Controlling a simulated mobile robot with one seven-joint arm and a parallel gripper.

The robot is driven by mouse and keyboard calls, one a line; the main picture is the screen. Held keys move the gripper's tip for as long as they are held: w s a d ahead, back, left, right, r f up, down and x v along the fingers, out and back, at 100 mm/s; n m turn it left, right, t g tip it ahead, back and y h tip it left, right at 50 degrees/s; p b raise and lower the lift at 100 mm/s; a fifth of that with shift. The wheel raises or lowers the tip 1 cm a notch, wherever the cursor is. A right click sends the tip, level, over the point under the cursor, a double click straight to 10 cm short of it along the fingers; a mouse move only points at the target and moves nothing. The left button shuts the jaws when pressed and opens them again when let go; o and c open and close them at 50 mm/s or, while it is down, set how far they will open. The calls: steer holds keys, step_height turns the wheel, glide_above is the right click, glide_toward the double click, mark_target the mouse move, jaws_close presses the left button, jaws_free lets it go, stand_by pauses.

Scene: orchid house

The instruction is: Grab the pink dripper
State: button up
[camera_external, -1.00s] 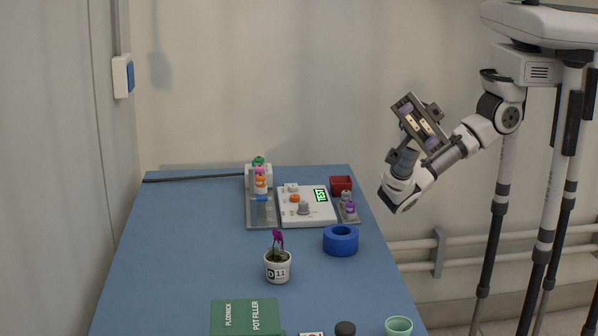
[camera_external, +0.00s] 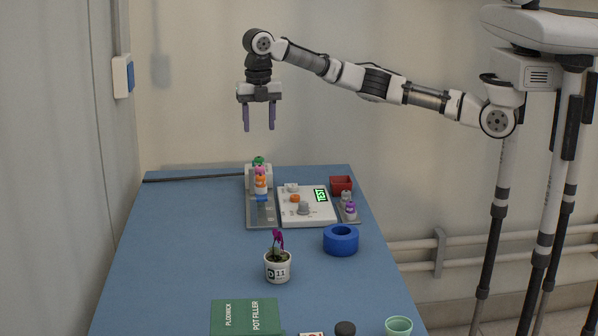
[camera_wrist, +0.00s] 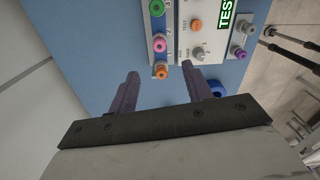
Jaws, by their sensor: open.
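The pink dripper (camera_external: 260,171) stands in a row on a grey rack at the back of the blue table, between a green dripper (camera_external: 258,160) and an orange dripper (camera_external: 260,181). It also shows in the wrist view as a pink ring (camera_wrist: 159,44), with the green (camera_wrist: 156,8) and orange (camera_wrist: 161,70) ones on either side. My gripper (camera_external: 259,126) is open and empty, fingers pointing down, well above the row. In the wrist view my gripper (camera_wrist: 160,72) has its fingertips spread to either side of the orange dripper's place in the picture.
A white tester panel (camera_external: 307,214) with a green TEST display stands right of the row. A red box (camera_external: 341,185), a purple dripper (camera_external: 350,208) and a blue ring (camera_external: 341,240) are further right. A potted orchid (camera_external: 277,266) stands nearer the front. The air around my gripper is clear.

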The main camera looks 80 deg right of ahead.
steer(key=p, duration=0.1)
glide_above(280, 150)
step_height(280, 150, down, 6)
steer(key=shift+d+f, duration=0.1)
steer(key=shift+f, duration=0.1)
steer(key=shift+f+p, duration=1.15)
steer(key=shift+f, duration=1.55)
steer(key=shift+c, duration=0.4)
steer(key=c, duration=1)
